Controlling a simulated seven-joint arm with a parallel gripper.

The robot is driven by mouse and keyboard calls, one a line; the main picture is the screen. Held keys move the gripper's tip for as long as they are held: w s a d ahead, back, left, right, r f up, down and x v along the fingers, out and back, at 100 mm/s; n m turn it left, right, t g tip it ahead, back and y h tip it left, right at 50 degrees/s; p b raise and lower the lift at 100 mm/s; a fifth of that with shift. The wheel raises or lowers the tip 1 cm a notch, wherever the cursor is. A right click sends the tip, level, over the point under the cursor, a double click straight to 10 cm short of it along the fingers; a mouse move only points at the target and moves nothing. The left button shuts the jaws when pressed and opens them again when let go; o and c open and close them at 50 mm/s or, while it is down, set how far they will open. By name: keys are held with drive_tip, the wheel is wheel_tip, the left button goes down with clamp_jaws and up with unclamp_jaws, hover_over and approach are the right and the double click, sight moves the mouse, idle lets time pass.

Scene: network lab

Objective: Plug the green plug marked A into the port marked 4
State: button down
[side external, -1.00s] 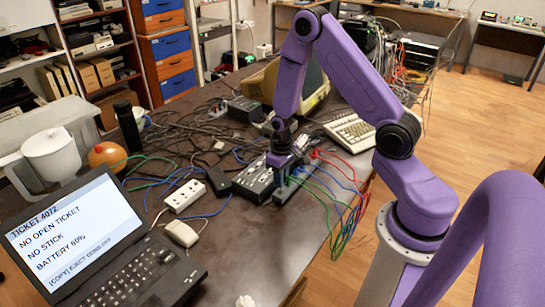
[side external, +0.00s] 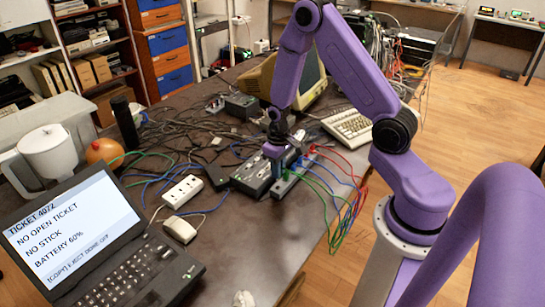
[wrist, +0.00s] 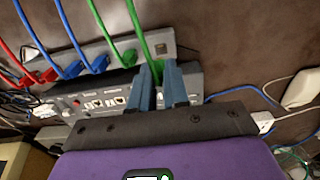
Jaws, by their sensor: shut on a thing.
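My gripper (wrist: 158,66) is shut on a green plug (wrist: 159,49), with its two blue-grey fingers either side. A green cable (wrist: 137,22) runs up from it; the plug's letter is not readable. In the side view my gripper (side external: 285,163) is over the grey strip. A grey switch box (wrist: 108,98) with a row of ports on its face lies beside the strip. The port numbers are too small to read, and my gripper hides part of the row. I cannot tell whether the held plug is clear of the strip.
The grey strip (wrist: 80,58) holds another green plug (wrist: 128,57), two blue plugs (wrist: 98,63) and red plugs (wrist: 47,75). Their cables hang over the table's right edge. A white power strip (side external: 182,191), a mouse (side external: 179,229) and a laptop (side external: 90,235) lie left of the switch.

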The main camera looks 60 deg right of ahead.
drive_tip(key=w+d, duration=0.1)
drive_tip(key=w, duration=0.1)
drive_tip(key=w+d, duration=0.2)
drive_tip(key=w+d+r, duration=0.1)
drive_tip(key=w+d, duration=0.1)
drive_tip(key=shift+w, duration=0.35)
drive_tip(key=w+d+r, duration=0.3)
drive_tip(key=w+d, duration=0.3)
drive_tip(key=d, duration=0.2)
drive_tip(key=shift+d+f, duration=0.2)
drive_tip(key=shift+f, duration=2.2)
drive_tip(key=c, duration=1.8)
unclamp_jaws()
clamp_jaws()
drive_tip(key=shift+f, duration=0.9)
